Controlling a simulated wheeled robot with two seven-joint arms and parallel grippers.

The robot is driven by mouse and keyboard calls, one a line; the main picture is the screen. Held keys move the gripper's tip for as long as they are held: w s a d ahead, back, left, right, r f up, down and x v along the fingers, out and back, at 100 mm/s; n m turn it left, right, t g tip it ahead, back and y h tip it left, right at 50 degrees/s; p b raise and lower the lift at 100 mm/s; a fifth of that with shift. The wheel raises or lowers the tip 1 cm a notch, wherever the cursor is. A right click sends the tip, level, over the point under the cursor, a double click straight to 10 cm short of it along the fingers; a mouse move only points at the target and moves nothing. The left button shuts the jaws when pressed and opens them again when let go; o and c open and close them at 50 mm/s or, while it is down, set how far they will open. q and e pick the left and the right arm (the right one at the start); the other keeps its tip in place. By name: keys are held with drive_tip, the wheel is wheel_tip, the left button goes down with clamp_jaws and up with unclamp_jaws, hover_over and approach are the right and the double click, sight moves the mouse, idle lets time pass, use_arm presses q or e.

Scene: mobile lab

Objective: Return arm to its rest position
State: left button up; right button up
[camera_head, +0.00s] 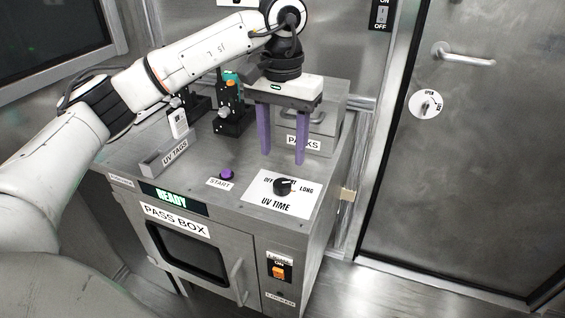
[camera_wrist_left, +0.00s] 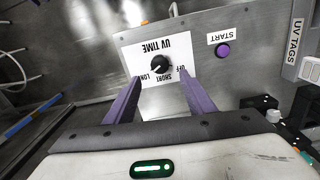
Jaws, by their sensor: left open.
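My left arm reaches in from the left in the head view. Its gripper (camera_head: 282,135) has two purple fingers, spread apart and pointing down over the top of the pass box (camera_head: 232,200). No object is between the fingers. In the left wrist view the open gripper (camera_wrist_left: 160,105) frames the black UV time knob (camera_wrist_left: 161,63) on its white plate. The fingers appear apart from the knob (camera_head: 283,186), which sits in front of them in the head view. My right gripper is not in view.
The purple start button (camera_head: 227,174) and a UV tags holder (camera_head: 170,157) sit left of the knob. A drawer unit labelled packs (camera_head: 318,142) stands behind the gripper. The display (camera_head: 172,197) reads READY. A metal door (camera_head: 460,170) is at right.

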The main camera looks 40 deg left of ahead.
use_arm(q)
drive_tip(key=shift+r, duration=1.05)
